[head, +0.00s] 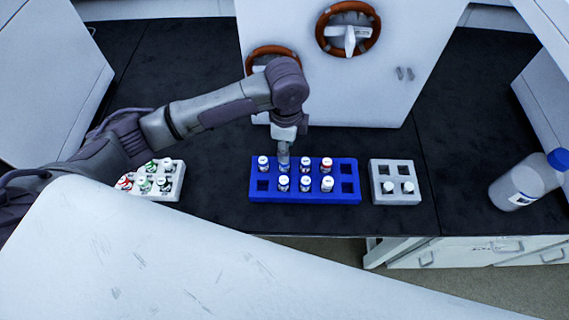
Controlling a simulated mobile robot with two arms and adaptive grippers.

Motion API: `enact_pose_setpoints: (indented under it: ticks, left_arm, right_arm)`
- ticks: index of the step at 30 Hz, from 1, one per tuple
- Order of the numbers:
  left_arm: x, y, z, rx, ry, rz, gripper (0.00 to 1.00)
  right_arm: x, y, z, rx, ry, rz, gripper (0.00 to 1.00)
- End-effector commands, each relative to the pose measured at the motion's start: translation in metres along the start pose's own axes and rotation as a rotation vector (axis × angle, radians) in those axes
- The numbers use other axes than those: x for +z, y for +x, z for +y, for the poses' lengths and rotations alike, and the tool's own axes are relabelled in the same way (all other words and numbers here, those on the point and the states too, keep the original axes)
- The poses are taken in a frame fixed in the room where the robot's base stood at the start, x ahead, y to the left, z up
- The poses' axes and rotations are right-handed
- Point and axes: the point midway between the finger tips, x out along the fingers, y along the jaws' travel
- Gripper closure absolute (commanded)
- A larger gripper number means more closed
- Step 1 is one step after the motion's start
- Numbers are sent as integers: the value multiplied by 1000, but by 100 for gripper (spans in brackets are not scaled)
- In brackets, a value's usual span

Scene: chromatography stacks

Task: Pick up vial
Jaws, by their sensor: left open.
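A blue rack (305,197) stands on the black bench, with several small vials in its holes. In its back row are a white-capped vial (263,163), a vial (305,164) and a red-capped vial (326,165). Its front row holds a vial (283,183), another vial (305,183) and a vial (327,184). My left gripper (284,158) points down over the back row, at its second hole, and is open. The wrist hides much of what is between the fingers, so contact cannot be told. My right gripper is not in view.
A white rack (153,194) with red- and green-marked vials stands at the left. A grey rack (395,170) with two vials stands right of the blue rack. A large blue-capped bottle (522,187) is at the far right. A white instrument (345,90) stands behind.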

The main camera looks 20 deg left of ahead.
Motion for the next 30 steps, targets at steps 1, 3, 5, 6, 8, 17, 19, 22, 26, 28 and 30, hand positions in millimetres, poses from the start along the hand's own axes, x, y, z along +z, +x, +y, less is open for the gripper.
enact_pose_setpoints:
  ticks: [1, 3, 5, 6, 8, 17, 19, 22, 26, 28, 30]
  left_arm:
    - [0, 7, 1, 3, 0, 0, 59]
    - [0, 14, 0, 1, 1, 0, 59]
    - [0, 17, 0, 0, 1, 0, 59]
    - [0, 19, 0, 0, 1, 0, 59]
    - [0, 23, 1, 1, 0, 0, 59]
    - [3, 65, 3, 0, 0, -1, 59]
    - [3, 69, 3, -2, 1, 0, 59]
    - [3, 70, 2, -2, 1, 1, 59]
    - [3, 70, 3, -2, 1, 1, 59]
    - [3, 70, 3, -2, 1, 1, 69]
    - [3, 70, 3, -2, 1, 1, 81]
  right_arm:
    - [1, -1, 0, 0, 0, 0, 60]
    - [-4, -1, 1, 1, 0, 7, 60]
    - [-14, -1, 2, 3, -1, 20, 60]
    - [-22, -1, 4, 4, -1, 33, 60]
    - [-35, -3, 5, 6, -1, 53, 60]
    - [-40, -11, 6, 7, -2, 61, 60]
    - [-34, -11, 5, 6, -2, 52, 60]
    - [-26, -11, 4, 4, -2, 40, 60]
    - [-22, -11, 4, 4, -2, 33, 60]
    - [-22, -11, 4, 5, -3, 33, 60]
    - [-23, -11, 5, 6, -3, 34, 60]
